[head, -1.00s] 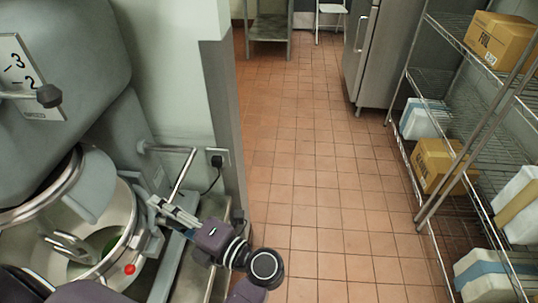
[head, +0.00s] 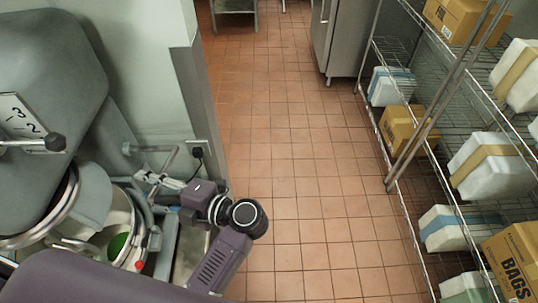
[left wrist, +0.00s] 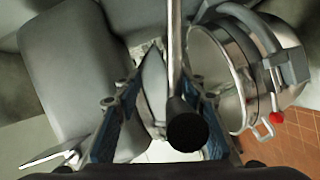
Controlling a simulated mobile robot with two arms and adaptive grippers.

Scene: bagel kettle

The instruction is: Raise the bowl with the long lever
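The long lever (head: 153,148) is a grey metal bar at the mixer's side by the wall. In the left wrist view the lever (left wrist: 175,50) ends in a black grip that points towards the camera. My left gripper (head: 146,178) is at the lever's lower part. In the left wrist view its blue-padded fingers (left wrist: 163,112) are apart, one on each side of the lever, with gaps showing. The steel bowl (head: 120,222) sits under the mixer head with something green inside. The bowl also shows in the left wrist view (left wrist: 213,80). My right gripper is not in view.
A short lever with a dark knob (head: 55,143) stands out by a number plate (head: 20,118). A red knob (head: 139,265) is at the bowl's side. A wall plug (head: 197,150) is behind the lever. A wire shelf with boxes (head: 405,130) stands right; the tiled floor between is clear.

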